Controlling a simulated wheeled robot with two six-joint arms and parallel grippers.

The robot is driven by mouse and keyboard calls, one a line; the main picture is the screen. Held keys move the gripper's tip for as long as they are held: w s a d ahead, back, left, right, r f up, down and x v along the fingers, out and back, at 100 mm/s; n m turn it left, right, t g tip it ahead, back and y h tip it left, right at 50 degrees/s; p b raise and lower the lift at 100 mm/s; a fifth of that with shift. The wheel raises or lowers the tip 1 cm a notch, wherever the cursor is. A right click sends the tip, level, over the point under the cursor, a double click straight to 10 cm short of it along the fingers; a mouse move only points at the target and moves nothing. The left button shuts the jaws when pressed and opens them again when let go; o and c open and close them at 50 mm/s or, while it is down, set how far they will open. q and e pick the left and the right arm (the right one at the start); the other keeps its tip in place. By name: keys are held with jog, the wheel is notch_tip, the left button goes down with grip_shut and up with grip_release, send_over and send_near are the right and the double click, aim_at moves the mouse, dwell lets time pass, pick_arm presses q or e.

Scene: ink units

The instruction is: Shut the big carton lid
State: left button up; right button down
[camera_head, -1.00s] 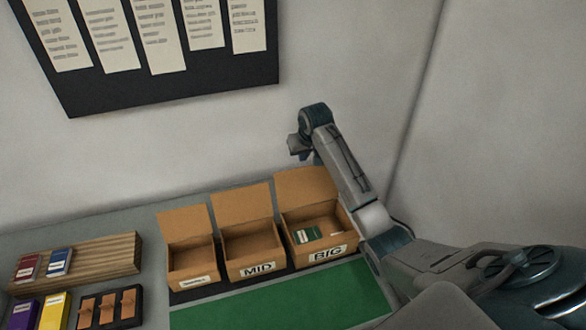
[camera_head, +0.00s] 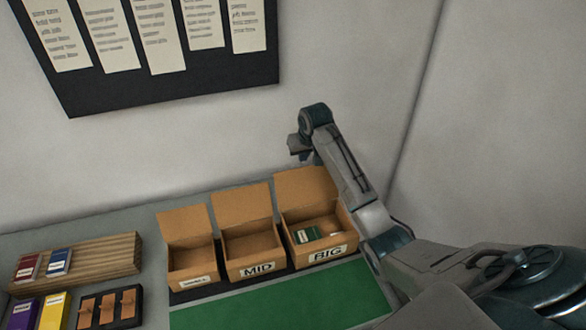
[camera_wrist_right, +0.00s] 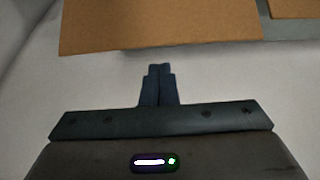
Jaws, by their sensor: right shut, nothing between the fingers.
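The big carton (camera_head: 327,254), labelled BIG, stands at the right of a row of three cartons. Its lid (camera_head: 305,188) is open and stands up at the back. A small green box (camera_head: 307,235) lies inside it. My right gripper (camera_head: 296,146) is above and behind the lid, apart from it in the head view. In the right wrist view the gripper's fingers (camera_wrist_right: 158,84) are together with nothing between them. A brown cardboard panel (camera_wrist_right: 160,28) fills the top of that view, just beyond the fingertips. My left gripper is not in view.
The middle carton (camera_head: 255,266) and the small carton (camera_head: 194,277) stand open to the left. A green mat (camera_head: 280,300) lies bare in front. A wooden rack (camera_head: 100,262) and a black tray (camera_head: 137,312) are at the left. The wall rises close behind.

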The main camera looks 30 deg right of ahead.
jog(key=shift+f, duration=0.1)
jog(key=shift+f, duration=1.65)
jog(key=shift+s, duration=0.1)
jog(key=s+a, duration=0.1)
jog(key=s, duration=0.6)
jog(key=shift+s+a+p, duration=0.2)
jog(key=shift+a+p, duration=0.1)
jog(key=shift+a, duration=0.1)
jog(key=shift+w, duration=0.1)
jog(key=shift+w+d+r, duration=0.15)
jog(key=shift+w, duration=0.4)
notch_tip(320, 180, up, 7)
send_over(308, 183)
jog(key=s, duration=0.2)
jog(key=shift+a, duration=0.3)
